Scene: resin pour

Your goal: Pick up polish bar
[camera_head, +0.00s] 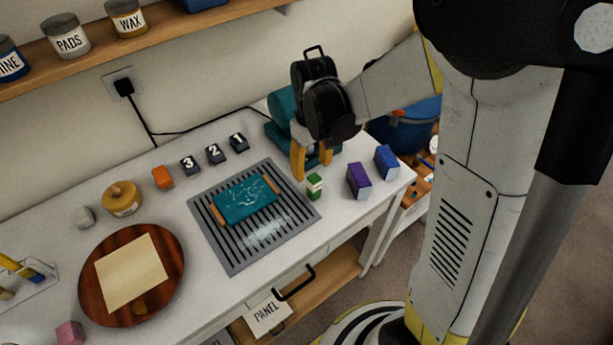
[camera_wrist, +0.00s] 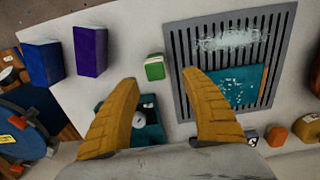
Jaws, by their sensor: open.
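A small upright green block with a pale band (camera_head: 315,186) stands on the white bench, right of the slatted grey rack; I take it to be the polish bar, though no label on it is readable. My gripper (camera_head: 311,170) is open, with yellow fingers pointing down, above and just behind the block. In the wrist view the green block (camera_wrist: 154,68) shows just beyond the gap between the open fingertips (camera_wrist: 160,80). Nothing is held, and the fingers appear apart from the block.
Purple (camera_head: 359,180) and blue (camera_head: 386,162) blocks stand to the right near the bench edge. The grey rack (camera_head: 222,250) bears a teal board (camera_head: 247,202). A teal device (camera_wrist: 152,134) with a dial sits between and behind my fingers. Numbered dark blocks (camera_head: 214,154) stand left.

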